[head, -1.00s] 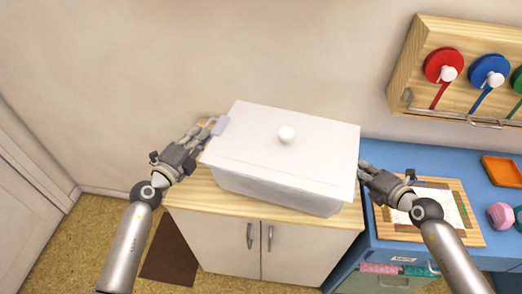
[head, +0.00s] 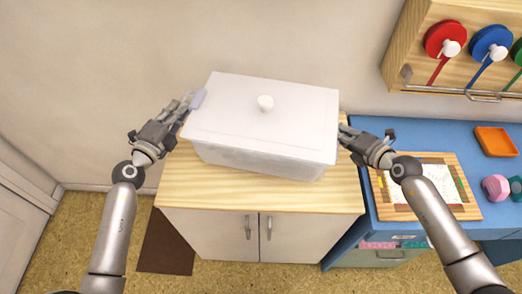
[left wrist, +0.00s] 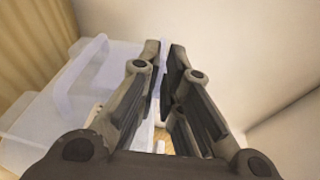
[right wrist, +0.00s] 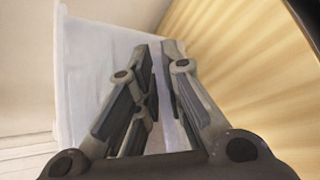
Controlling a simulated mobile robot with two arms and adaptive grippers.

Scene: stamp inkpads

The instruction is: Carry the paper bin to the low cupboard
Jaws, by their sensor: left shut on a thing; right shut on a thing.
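The paper bin (head: 262,125) is a white, slightly translucent box with a lid and a round knob on top. It is at the low cupboard (head: 300,200), over its wooden top and toward the wall; I cannot tell if its base touches the top. My left gripper (head: 190,104) is shut on the handle at the bin's left end; the pale handle also shows between the fingers in the left wrist view (left wrist: 162,75). My right gripper (head: 343,132) is shut on the bin's right end, also seen in the right wrist view (right wrist: 158,60). The right handle is mostly hidden by the fingers.
A blue desk (head: 440,140) stands right of the cupboard, with a wooden board and paper (head: 440,185), an orange tray (head: 495,141) and a pink object (head: 495,188). A wall rack (head: 430,75) holds coloured reels above. Bare cupboard top shows in front of the bin.

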